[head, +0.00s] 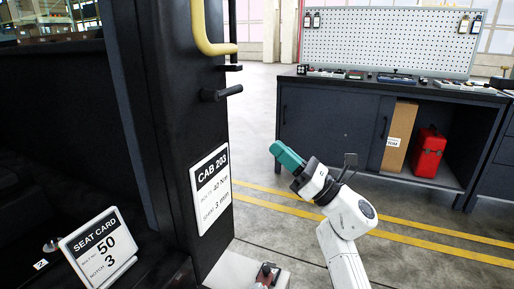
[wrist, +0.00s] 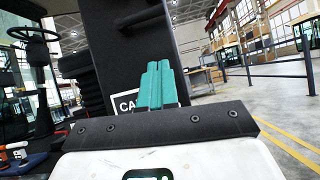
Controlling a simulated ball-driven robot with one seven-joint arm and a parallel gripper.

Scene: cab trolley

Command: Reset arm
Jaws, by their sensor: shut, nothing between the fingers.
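My gripper (head: 278,150) is at the end of my white arm, held up in free air right of the dark cab post in the head view. Its teal fingers point up and to the left. In the wrist view the teal fingers (wrist: 157,68) are together with nothing between them. The gripper is apart from the cab post, and the workbench stands well behind it.
The dark cab post (head: 180,110) bears a CAB 203 card (head: 211,188) and a yellow handrail (head: 204,30). A seat card (head: 98,248) stands at lower left. Behind are a workbench (head: 330,125), pegboard (head: 385,40) and red case (head: 428,152). Open floor lies between.

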